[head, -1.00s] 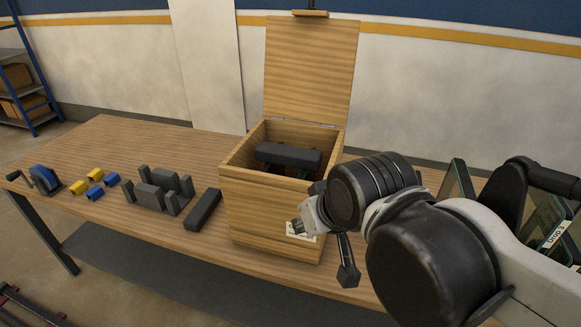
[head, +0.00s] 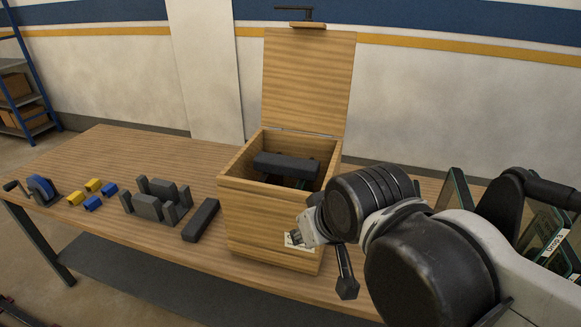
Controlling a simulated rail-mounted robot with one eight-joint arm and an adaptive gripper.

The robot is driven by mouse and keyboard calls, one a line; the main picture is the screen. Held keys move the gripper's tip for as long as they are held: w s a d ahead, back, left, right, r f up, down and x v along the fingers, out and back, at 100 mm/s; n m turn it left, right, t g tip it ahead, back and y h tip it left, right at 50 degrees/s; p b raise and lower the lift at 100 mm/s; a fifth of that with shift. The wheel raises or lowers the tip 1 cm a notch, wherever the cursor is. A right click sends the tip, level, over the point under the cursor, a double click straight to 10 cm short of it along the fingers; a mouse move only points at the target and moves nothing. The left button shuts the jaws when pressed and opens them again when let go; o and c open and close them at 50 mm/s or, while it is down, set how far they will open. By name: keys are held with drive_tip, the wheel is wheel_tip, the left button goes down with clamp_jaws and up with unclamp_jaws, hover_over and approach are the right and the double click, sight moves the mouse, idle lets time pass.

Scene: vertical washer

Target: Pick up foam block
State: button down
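A dark grey foam block (head: 201,219) lies flat on the table, just left of the open wooden box. A similar dark block (head: 286,165) sits high in the wooden box (head: 265,225), whose lid stands upright. More grey blocks (head: 148,206) rest in a dark holder farther left. My gripper (head: 346,284) is in front of the box's right side, apart from the block on the table. Only a dark finger-like part hangs down in view; my arm hides most of the rest.
Small yellow pieces (head: 93,185) and blue pieces (head: 92,203) lie on the left of the table (head: 125,150), beside a blue wheel with a crank (head: 41,188). Glass-like panels (head: 545,235) stand at the right. The table's back left is clear.

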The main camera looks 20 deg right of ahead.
drive_tip(key=c, duration=0.9)
unclamp_jaws()
drive_tip(key=shift+o, duration=0.2)
drive_tip(key=w+d+r+n+g, duration=0.2)
drive_tip(key=w+r, duration=0.2)
drive_tip(key=w, duration=0.3)
drive_tip(key=w+d+r+n+g+p, duration=0.1)
drive_tip(key=w+r+n, duration=0.2)
drive_tip(key=w, duration=0.5)
drive_tip(key=w+d+r+n+g, duration=0.2)
drive_tip(key=w+r, duration=0.2)
drive_tip(key=w, duration=0.3)
drive_tip(key=n+g+p, duration=0.1)
drive_tip(key=n+g, duration=0.1)
drive_tip(key=n, duration=0.1)
hover_over(286, 160)
drive_tip(key=f, duration=1)
drive_tip(key=shift+w+a+f, duration=0.15)
drive_tip(key=shift+w+a, duration=0.15)
drive_tip(key=shift+w, duration=0.05)
drive_tip(key=f, duration=0.3)
drive_tip(key=f+p, duration=0.1)
drive_tip(key=shift+s+d+f, duration=0.15)
drive_tip(key=shift+s+d, duration=0.2)
drive_tip(key=shift+d, duration=0.05)
drive_tip(key=shift+f, duration=0.5)
